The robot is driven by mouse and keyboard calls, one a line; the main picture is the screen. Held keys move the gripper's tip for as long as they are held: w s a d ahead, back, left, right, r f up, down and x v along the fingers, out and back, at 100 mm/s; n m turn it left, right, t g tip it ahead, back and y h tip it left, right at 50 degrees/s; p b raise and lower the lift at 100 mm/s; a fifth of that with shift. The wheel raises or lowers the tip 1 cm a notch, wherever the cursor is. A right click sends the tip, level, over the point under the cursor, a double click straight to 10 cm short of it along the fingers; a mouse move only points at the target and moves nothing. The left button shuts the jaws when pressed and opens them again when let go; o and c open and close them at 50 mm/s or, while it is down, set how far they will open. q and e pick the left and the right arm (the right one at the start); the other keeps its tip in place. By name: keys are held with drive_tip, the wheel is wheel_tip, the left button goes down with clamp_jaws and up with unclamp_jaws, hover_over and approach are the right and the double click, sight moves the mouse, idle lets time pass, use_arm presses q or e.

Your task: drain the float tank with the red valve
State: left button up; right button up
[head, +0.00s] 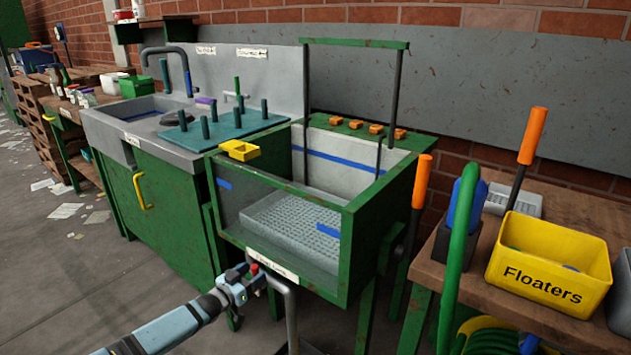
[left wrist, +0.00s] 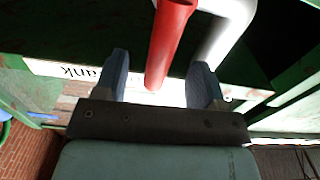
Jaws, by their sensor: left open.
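The float tank (head: 376,222) is a green-framed box with a clear front, blue level marks and a perforated grey floor inside. I cannot tell how much water it holds. The red valve (head: 254,268) is a small lever by the grey drain pipe (head: 290,318), below the tank's front label. My left gripper (head: 245,282) is open at the valve. In the left wrist view the red valve handle (left wrist: 168,48) lies between the two open fingers, apart from both, with the pale pipe (left wrist: 226,32) behind it. My right gripper is not in view.
A sink bench (head: 165,200) with a teal peg board (head: 222,132) stands left of the tank. On the right, a wooden table (head: 450,277) holds a yellow Floaters bin (head: 545,262). A green hose (head: 458,262) hangs there. Open floor lies at front left.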

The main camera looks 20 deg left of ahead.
use_arm(q)
drive_tip(key=p+v, duration=0.5)
drive_tip(key=v, duration=0.3)
idle(0.4)
drive_tip(key=shift+d+f, duration=0.1)
